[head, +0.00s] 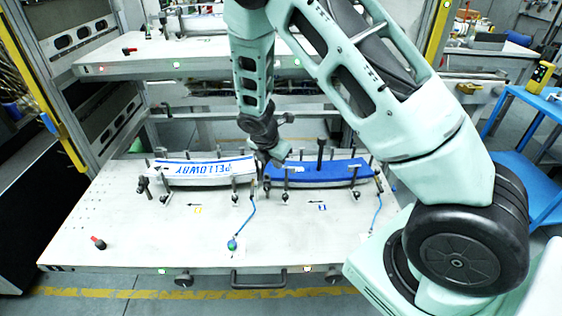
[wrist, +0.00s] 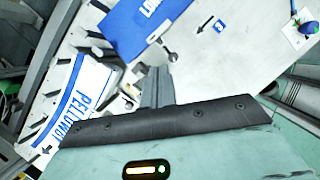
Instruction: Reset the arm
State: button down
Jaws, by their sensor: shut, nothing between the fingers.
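My arm reaches over the white table, and my gripper (head: 279,160) points down above the gap between two label stacks. In the wrist view my gripper's fingers (wrist: 157,85) are together, with nothing between them. The left stack, white with blue "PELLOWBY" lettering (head: 207,172), lies between upright posts; it also shows in the wrist view (wrist: 88,95). The right stack, blue (head: 325,172), lies in a similar row of posts and shows in the wrist view (wrist: 140,22). I cannot tell the exact height of my gripper above the table.
The white table (head: 120,225) has bare room in front of the stacks. A red-topped knob (head: 97,242) and a blue-green part on a cord (head: 232,244) are near the front. An upper shelf (head: 150,62) stands behind. A blue cart (head: 530,165) is at right.

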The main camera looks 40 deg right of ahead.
jog(key=shift+a+r, duration=0.2)
jog(key=shift+r, duration=0.35)
jog(key=s+a+r+m+y, duration=0.2)
jog(key=s+a+r+m, duration=0.25)
jog(key=a, duration=0.35)
jog(key=s+a+r+m+y, duration=0.1)
jog(key=s+a+r+m, duration=0.2)
jog(key=s+a+r, duration=0.4)
jog(key=s+a+r+m+y+b, duration=0.1)
jog(key=s+a+r+m, duration=0.1)
jog(key=s, duration=0.7)
jog(key=s+a+r+m+g, duration=0.1)
jog(key=s+a+r+m, duration=0.2)
jog(key=s+a, duration=0.4)
jog(key=shift+s+m+g+y+b, duration=0.35)
jog(key=shift+s+m, duration=0.4)
jog(key=shift+s, duration=0.4)
